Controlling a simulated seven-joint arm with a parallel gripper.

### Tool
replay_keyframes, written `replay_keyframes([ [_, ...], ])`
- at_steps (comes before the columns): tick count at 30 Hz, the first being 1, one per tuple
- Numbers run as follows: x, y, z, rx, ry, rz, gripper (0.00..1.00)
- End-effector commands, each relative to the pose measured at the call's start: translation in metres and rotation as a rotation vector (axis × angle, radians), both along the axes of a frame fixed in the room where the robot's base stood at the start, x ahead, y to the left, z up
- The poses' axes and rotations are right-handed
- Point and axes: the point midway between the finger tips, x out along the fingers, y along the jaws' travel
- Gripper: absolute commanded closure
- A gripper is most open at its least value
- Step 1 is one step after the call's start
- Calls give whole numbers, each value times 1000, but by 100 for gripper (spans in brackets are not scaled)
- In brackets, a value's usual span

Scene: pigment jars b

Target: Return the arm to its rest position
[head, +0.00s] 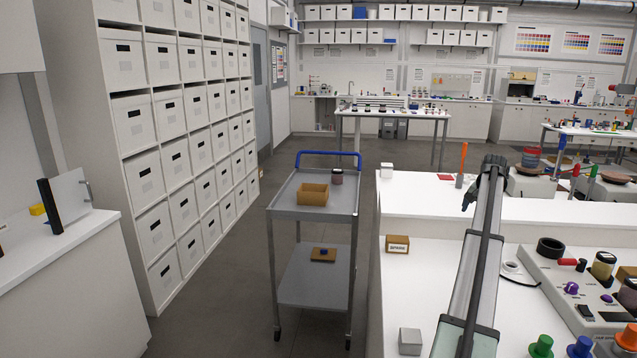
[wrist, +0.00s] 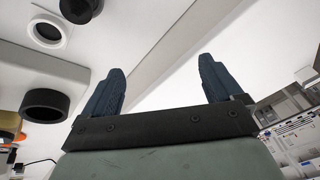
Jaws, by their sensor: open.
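My gripper (wrist: 160,88) shows in the wrist view with its two dark blue fingers spread apart and nothing between them. In the head view my gripper (head: 468,203) is small and dark, at the far end of my arm, above the white bench (head: 415,205). It points to the left and down. Most of its fingers are hard to make out there. My arm reaches away from the front edge of the picture over the bench.
A grey trolley (head: 285,206) left of the bench bears a tan tray (head: 313,194) and a dark jar (head: 337,177). On the bench are a labelled brown box (head: 397,245), a grey block (head: 410,341), an orange-handled tool (head: 462,160) and a device panel (head: 560,280) with jars.

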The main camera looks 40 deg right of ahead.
Motion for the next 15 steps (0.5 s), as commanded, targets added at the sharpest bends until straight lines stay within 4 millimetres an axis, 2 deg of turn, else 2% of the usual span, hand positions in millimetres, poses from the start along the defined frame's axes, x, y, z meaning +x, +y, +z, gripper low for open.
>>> replay_keyframes([
  [1, 29, 18, -4, 2, -12, 35, 7],
  [6, 116, 75, -16, 13, -64, 140, 7],
  [9, 162, 111, -22, 24, -91, 199, 7],
  [15, 239, 182, -33, 42, -140, 302, 7],
])
